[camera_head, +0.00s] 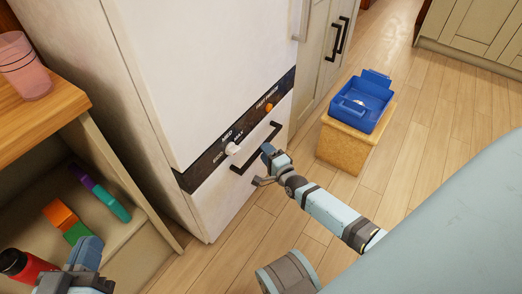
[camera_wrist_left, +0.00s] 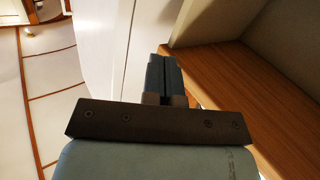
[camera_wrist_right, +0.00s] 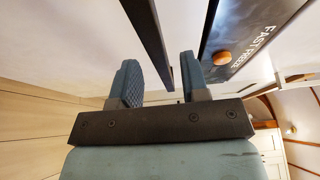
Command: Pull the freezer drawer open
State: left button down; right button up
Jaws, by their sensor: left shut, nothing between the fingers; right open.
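The freezer drawer (camera_head: 222,200) is the white front at the bottom of the fridge-freezer, and it looks flush with the dark panel above it. Its black bar handle (camera_head: 258,148) runs slanted across the front. My right gripper (camera_head: 264,167) is open at the handle's lower part. In the right wrist view the handle (camera_wrist_right: 150,40) lines up with the gap between the open fingers (camera_wrist_right: 160,80); whether it touches either finger I cannot tell. My left gripper (camera_head: 86,253) is shut and empty at the lower left, and its closed fingers show in the left wrist view (camera_wrist_left: 164,75).
A blue container (camera_head: 362,100) sits on a tan box (camera_head: 345,145) at right. A wooden shelf unit (camera_head: 85,140) with coloured blocks and a red bottle (camera_head: 24,264) stands left.

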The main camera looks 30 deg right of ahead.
jog(key=shift+w+b, duration=0.45)
jog(key=shift+w, duration=1.35)
pick_arm(q)
jog(key=shift+w+a+r+m, duration=0.1)
jog(key=shift+w+a+m, duration=0.1)
jog(key=shift+w+m, duration=0.2)
pick_arm(e)
grip_shut()
jog(key=shift+s, duration=0.1)
